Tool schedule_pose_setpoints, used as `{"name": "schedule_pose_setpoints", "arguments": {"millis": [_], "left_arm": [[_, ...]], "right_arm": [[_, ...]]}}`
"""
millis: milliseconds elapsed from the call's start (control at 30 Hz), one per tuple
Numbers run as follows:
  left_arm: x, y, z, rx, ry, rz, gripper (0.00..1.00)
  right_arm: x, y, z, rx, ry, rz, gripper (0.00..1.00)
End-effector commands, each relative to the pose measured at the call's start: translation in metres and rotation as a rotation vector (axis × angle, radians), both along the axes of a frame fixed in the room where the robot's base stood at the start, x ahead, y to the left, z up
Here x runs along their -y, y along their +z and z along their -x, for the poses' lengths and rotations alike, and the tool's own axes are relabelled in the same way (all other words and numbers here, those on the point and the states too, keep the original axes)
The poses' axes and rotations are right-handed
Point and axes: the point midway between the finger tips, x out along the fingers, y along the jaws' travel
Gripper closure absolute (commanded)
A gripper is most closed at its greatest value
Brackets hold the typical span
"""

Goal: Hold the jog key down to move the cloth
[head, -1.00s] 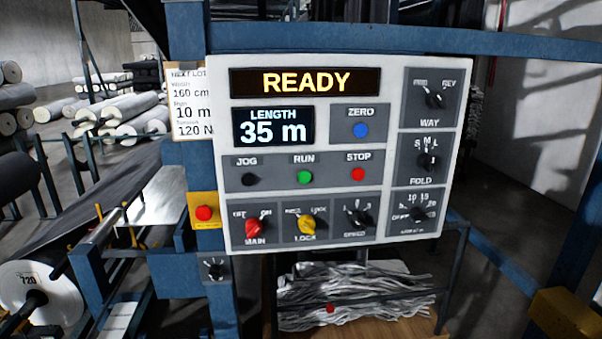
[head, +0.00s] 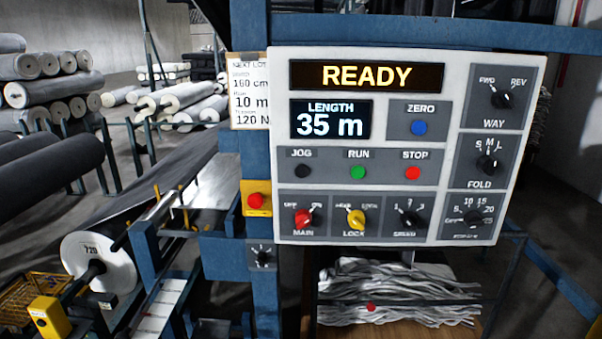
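The black jog key (head: 303,171) sits at the left of the key row on the white control panel (head: 530,90). Beside it are the green RUN key (head: 358,172) and the red STOP key (head: 412,173). The display (head: 367,76) reads READY and the length display (head: 330,120) reads 35 m. Grey cloth (head: 160,185) runs over the machine left of the panel. A white-ended roll marked 720 (head: 75,265) is at lower left. Neither gripper is in view, and nothing covers the jog key.
A red button on a yellow box (head: 256,201) is on the blue post left of the panel. A note (head: 249,95) hangs above it. Folded grey cloth (head: 395,290) lies below the panel. Several rolls (head: 50,85) are stacked at the back left. Space before the panel is clear.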

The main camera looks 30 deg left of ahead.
Motion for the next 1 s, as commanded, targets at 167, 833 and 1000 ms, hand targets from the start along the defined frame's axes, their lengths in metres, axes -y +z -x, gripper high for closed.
{"name": "schedule_pose_setpoints", "arguments": {"millis": [167, 833, 1000], "left_arm": [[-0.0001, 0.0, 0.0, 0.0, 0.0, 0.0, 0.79], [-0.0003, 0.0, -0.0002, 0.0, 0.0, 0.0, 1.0], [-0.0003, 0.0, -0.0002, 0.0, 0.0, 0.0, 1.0]], "right_arm": [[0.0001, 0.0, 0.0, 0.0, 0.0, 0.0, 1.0], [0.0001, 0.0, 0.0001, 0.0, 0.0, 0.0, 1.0], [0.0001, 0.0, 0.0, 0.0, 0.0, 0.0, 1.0]]}}
